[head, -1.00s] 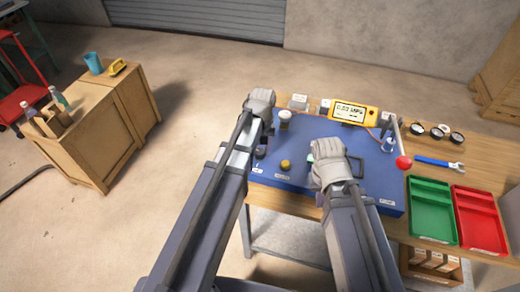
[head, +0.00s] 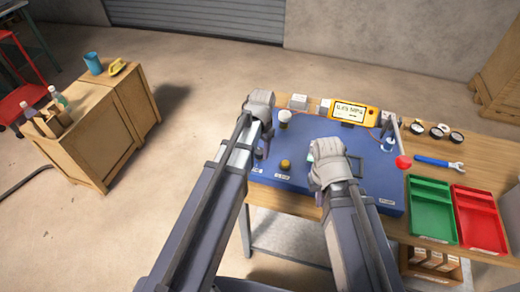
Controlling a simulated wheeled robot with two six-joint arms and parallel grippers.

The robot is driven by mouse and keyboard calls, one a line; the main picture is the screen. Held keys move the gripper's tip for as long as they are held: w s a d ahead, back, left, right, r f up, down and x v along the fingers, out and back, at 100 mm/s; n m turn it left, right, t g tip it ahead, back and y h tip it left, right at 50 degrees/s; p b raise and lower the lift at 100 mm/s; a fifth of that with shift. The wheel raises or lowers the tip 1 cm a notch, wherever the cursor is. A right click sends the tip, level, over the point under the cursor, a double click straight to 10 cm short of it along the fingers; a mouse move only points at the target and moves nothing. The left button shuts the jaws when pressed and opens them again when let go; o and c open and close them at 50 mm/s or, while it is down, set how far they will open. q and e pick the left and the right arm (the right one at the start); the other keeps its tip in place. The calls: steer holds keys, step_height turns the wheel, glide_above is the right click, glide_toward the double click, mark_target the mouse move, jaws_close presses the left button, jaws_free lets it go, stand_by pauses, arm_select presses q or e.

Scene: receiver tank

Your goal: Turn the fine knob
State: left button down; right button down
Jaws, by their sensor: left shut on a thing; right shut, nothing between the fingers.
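The blue panel (head: 310,188) lies on the wooden bench, with small labels along its front edge. A brass-yellow knob (head: 285,165) stands on it between my two arms, and no gripper touches it. I cannot read which knob is labelled fine. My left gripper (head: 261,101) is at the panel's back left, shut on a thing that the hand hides. My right gripper (head: 326,152) is shut and empty over the middle of the panel, close to a dark frame (head: 357,166). A yellow gauge (head: 354,113) at the back shows a reading in MPa, too small to read surely.
A white-topped cylinder (head: 285,118) stands right of my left gripper. A lever with a red ball (head: 403,162) rises at the panel's right edge. A green tray (head: 432,209), a red tray (head: 480,216), a blue wrench (head: 439,162) and several round dials lie on the right.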

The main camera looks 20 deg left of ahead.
mark_target(261, 152)
arm_select(q)
steer(key=shift+m, duration=0.6)
steer(key=shift+c, duration=1.7)
jaws_free()
steer(key=shift+r, duration=0.15)
arm_select(e)
steer(key=shift+r, duration=0.15)
arm_select(q)
step_height(261, 152, up, 8)
steer(key=p, duration=0.8)
steer(key=shift+s+d+f, duration=0.1)
steer(key=shift+f, duration=0.1)
arm_select(e)
step_height(261, 152, up, 8)
steer(key=shift+f, duration=0.25)
arm_select(q)
steer(key=shift+s+d, duration=0.1)
